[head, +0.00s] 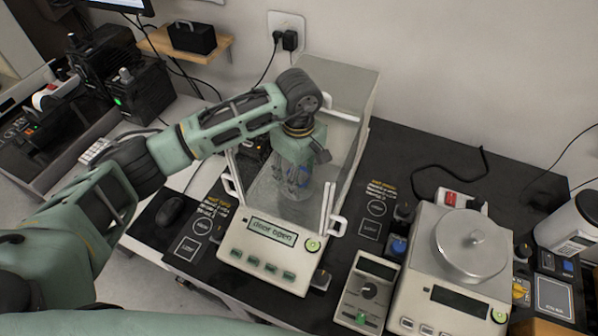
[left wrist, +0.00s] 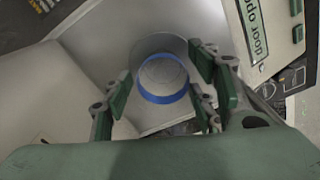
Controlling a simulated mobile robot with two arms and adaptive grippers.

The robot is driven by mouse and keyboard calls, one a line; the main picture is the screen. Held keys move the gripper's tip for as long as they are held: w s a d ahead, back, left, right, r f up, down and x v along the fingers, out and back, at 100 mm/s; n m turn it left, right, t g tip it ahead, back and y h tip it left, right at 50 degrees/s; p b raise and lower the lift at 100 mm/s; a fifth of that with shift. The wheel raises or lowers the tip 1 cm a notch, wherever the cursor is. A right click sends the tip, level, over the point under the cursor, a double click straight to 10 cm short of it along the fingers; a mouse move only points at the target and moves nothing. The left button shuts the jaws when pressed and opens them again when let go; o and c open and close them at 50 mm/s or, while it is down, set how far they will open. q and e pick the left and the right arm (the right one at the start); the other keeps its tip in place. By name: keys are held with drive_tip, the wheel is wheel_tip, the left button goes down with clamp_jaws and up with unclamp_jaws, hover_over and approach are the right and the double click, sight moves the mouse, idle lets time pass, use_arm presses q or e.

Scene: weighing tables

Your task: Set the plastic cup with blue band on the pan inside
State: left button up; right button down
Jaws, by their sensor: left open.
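The clear plastic cup with blue band (left wrist: 166,97) stands inside the balance's glass chamber. In the head view the cup (head: 295,188) shows faintly below my left gripper (head: 297,168). My left gripper reaches into the chamber from above. In the left wrist view its fingers (left wrist: 162,84) are spread on both sides of the cup, with gaps visible at the band. The pan is mostly hidden under the cup and fingers, so I cannot see the contact clearly. The balance (head: 262,262) has its door open, and its display reads "door open". My right gripper is not in view.
Glass walls (head: 362,120) and white door handles (head: 338,224) surround my left gripper closely. A second scale (head: 425,285) with a round lidded pan stands to the right, beside a small control box (head: 368,292). A black mouse (head: 170,211) lies left of the balance.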

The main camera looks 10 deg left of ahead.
use_arm(q)
drive_tip(key=shift+r, duration=0.15)
drive_tip(key=shift+r, duration=0.15)
wheel_tip(320, 180, up, 12)
drive_tip(key=b, duration=0.3)
drive_tip(key=shift+b, duration=0.35)
